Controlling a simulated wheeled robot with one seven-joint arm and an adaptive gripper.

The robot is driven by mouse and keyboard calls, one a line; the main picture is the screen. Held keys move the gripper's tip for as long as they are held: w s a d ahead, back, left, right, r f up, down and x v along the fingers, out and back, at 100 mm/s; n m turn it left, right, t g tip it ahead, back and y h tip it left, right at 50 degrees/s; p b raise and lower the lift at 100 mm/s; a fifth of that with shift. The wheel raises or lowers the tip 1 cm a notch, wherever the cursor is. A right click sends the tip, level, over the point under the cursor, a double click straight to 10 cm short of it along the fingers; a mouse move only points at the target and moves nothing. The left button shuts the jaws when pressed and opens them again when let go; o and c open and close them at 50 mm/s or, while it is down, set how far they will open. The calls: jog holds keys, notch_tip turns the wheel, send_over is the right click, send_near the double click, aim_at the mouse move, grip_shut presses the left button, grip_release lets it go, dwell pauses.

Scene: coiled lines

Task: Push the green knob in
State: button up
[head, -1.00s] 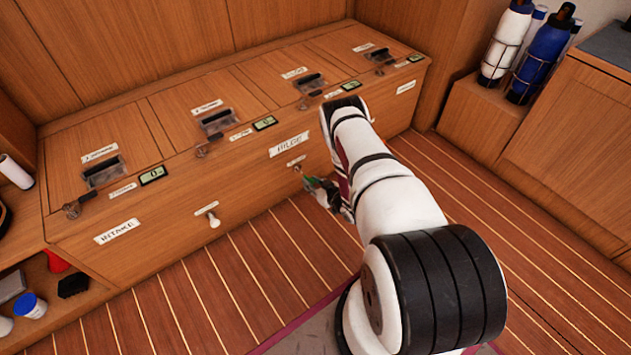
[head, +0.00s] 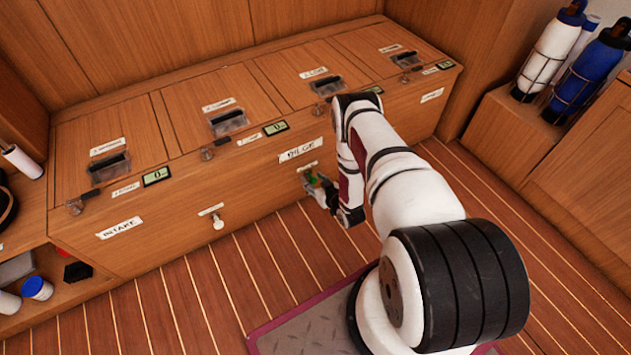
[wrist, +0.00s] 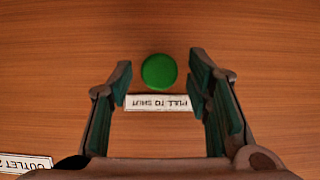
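The round green knob (wrist: 159,71) sits on the wooden front panel, just above an upside-down "PULL TO SHUT" label (wrist: 158,102) in the wrist view. My gripper (wrist: 161,72) is open, with its two teal-padded fingers on either side of the knob and a gap on each side. Nothing is held. My arm and fingers hide most of the knob there. How far the knob stands out is hard to tell.
A white knob (head: 218,222) sticks out of the same panel further left. Latches and small displays line the locker top (head: 190,130). Bottles in racks (head: 572,60) stand at the right. The striped floor (head: 250,265) in front is clear to the left of my arm.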

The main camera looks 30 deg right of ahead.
jog(key=v, duration=1.2)
dwell(0.5)
